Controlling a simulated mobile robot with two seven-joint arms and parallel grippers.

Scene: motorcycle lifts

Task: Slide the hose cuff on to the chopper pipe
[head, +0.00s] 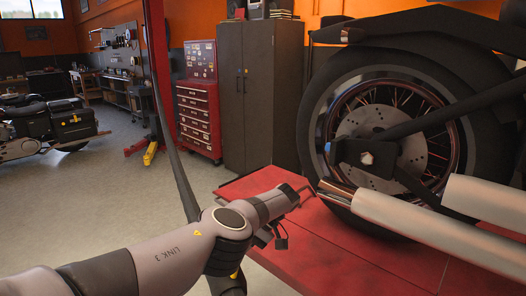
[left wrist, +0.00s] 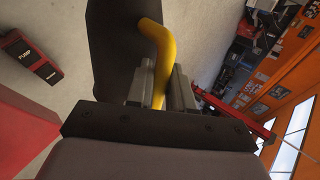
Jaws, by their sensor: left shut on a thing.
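The chopper's chrome and silver pipes (head: 395,217) point left in the head view, with open angled tips beside the rear wheel. A dark hose (head: 168,120) hangs down from the top and passes behind my left arm. In the left wrist view, my left gripper (left wrist: 162,80) is shut on a yellow bent handle (left wrist: 155,35) beside a wide dark tube, seemingly the hose cuff (left wrist: 112,45). In the head view my arm reaches to just left of the pipe tips; its fingers and the cuff's mouth cannot be made out. The cuff is not seen on the pipe. My right gripper is not in view.
A red lift platform (head: 335,255) lies under the wheel (head: 385,135). A red post (head: 157,70), red tool chest (head: 198,115) and dark cabinet (head: 260,90) stand behind. Another motorcycle (head: 45,125) is far left. Open grey floor lies left. A red pump box (left wrist: 30,58) shows in the left wrist view.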

